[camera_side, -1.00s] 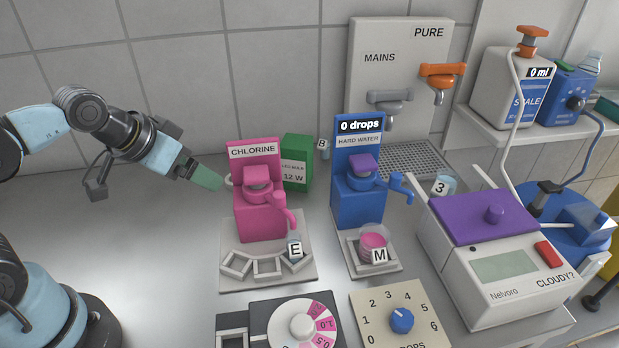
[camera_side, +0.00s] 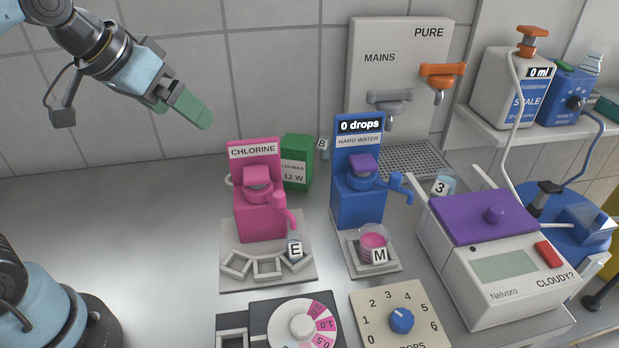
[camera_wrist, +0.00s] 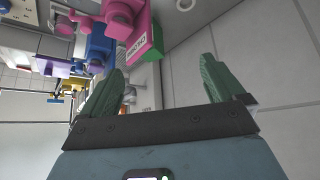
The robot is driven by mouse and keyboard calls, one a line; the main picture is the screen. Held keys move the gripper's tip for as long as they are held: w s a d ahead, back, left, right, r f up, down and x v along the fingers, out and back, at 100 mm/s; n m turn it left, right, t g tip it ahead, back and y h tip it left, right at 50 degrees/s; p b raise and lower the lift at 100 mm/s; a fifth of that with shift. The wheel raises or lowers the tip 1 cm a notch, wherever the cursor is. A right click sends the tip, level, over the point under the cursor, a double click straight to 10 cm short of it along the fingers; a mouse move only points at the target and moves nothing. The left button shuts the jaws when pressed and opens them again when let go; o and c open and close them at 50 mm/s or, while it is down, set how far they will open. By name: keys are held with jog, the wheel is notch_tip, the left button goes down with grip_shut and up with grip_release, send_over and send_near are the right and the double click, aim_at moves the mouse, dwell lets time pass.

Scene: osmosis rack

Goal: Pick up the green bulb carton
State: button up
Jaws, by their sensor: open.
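The green bulb carton (camera_side: 297,163) stands upright on the counter by the back wall, marked "12 W". The pink chlorine dispenser hides part of its left side in the side view. In the wrist view a strip of the green carton (camera_wrist: 156,40) shows beside the pink dispenser, beyond the fingers. My gripper (camera_side: 192,109) has green fingers and is up in the air, left of the carton and higher than it, well apart from it. In the wrist view my gripper (camera_wrist: 160,85) is open, with nothing between its fingers.
The pink chlorine dispenser (camera_side: 262,212) stands directly in front of the carton. The blue hard water dispenser (camera_side: 352,205) stands to its right, with a small vial tagged B (camera_side: 323,150) between. The tiled wall (camera_side: 265,90) is close behind. The counter at left (camera_side: 150,220) is clear.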

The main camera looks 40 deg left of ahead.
jog(key=w+a+n+g+h, duration=0.1)
jog(key=w+a+n+h, duration=0.1)
jog(key=w+n+h, duration=0.65)
jog(key=w+a+n+g+h, duration=0.1)
jog(key=w+a+n+h, duration=0.15)
jog(key=w+n, duration=0.95)
jog(key=n+h, duration=0.1)
jog(key=n, duration=0.1)
send_near(310, 153)
jog(key=shift+m, duration=0.25)
jog(key=x, duration=0.8)
jog(key=shift+w+d+f, duration=0.15)
jog(key=shift+w+f, duration=0.15)
jog(key=shift+f, duration=0.05)
jog(key=shift+c, duration=0.3)
jog(key=c, duration=1)
